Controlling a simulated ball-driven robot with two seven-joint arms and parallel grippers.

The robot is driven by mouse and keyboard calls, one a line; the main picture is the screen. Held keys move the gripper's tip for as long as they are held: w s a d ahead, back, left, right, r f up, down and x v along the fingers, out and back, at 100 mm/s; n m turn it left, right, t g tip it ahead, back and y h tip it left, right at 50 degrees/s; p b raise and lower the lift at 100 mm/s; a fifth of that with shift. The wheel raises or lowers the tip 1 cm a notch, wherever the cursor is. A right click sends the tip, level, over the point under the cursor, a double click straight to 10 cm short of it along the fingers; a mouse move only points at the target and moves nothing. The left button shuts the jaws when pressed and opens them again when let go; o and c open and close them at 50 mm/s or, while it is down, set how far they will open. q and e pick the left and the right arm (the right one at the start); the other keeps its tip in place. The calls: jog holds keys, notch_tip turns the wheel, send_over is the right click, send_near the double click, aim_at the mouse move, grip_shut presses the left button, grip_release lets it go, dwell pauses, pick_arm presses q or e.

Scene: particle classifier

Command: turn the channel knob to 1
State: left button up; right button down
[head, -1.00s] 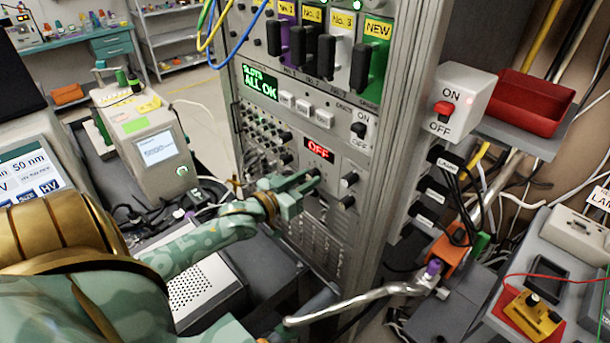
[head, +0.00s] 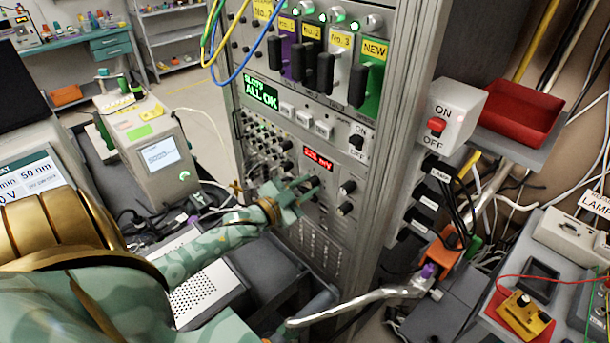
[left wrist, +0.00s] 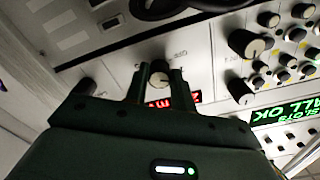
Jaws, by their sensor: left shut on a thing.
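My left gripper (head: 303,192) is at the rack's panel, just below a small red display (head: 318,160). In the left wrist view, its two fingers stand on either side of a small dark knob with a pale face (left wrist: 158,78), and it is shut on that knob. The fingers mostly hide this knob in the head view. The red display is lit and reads a value in mV; in the wrist view it is partly behind a finger. The knob's markings are too small to read, so its setting cannot be told. My right gripper is not in view.
Two more knobs (head: 348,187) sit to the right on the same panel. A green "ALL OK" screen (head: 260,94) and a small ON/OFF switch (head: 356,142) are above. A grey ON/OFF box (head: 455,110) and red tray (head: 520,105) stand right of the rack.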

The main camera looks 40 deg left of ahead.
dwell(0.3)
pick_arm(q)
jog(key=o, duration=1)
jog(key=s+a, duration=0.1)
jog(key=s, duration=1.5)
jog(key=shift+s+a, duration=0.15)
jog(key=shift+a, duration=0.1)
